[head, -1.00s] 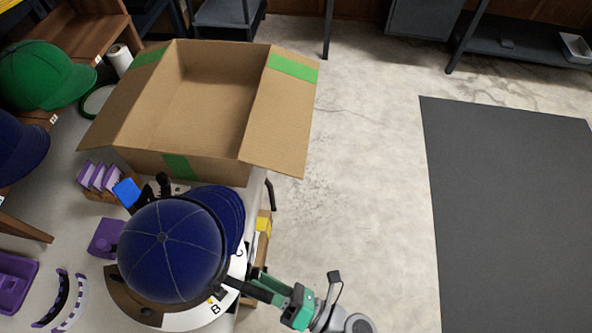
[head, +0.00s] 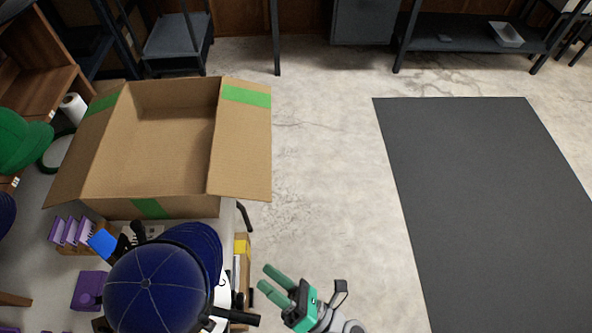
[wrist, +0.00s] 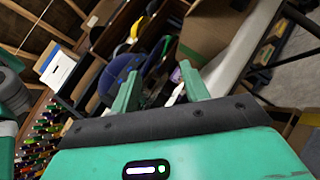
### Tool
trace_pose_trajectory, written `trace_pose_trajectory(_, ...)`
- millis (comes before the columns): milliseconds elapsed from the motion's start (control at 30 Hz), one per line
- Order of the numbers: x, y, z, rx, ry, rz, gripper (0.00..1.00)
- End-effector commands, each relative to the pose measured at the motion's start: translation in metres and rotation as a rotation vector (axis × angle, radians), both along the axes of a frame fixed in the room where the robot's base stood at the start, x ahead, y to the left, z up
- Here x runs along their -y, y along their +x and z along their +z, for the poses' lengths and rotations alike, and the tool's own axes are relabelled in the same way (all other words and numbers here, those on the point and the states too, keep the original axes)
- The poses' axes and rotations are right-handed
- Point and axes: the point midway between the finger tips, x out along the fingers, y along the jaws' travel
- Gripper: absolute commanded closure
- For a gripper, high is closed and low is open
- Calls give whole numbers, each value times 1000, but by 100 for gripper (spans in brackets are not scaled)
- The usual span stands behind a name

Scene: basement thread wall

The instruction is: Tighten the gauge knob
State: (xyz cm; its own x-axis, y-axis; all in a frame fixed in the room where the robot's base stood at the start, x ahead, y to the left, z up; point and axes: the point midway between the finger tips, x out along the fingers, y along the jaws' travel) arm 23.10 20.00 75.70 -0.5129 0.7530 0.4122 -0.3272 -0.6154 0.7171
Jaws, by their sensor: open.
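A navy cap (head: 150,285) sits on the gauge at the table's near right corner in the head view. A black bar (head: 238,317) sticks out to the right from under the cap; it may be the gauge knob, but I cannot be sure. My gripper (head: 263,277) has green fingers, spread and empty, pointing left toward the table edge. It is apart from the bar, up and to the right of it in the picture. In the wrist view, both fingers (wrist: 160,90) are apart with nothing between them. A navy cap (wrist: 122,76) shows beyond them. Most of the gauge is hidden by the cap.
An open cardboard box (head: 150,205) stands on the table behind the cap. Purple holders (head: 72,232) and a purple block (head: 88,290) lie to the left. A green cap (head: 22,142) is at the far left. Open floor and a dark mat (head: 480,190) lie to the right.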

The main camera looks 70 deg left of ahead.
Motion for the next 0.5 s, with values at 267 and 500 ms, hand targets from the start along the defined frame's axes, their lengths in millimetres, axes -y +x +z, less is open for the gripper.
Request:
trace_pose_trajectory(267,-33,14,63,-134,19,-164,55)
trace_pose_trajectory(500,-55,34,113,-252,43,-284,55)
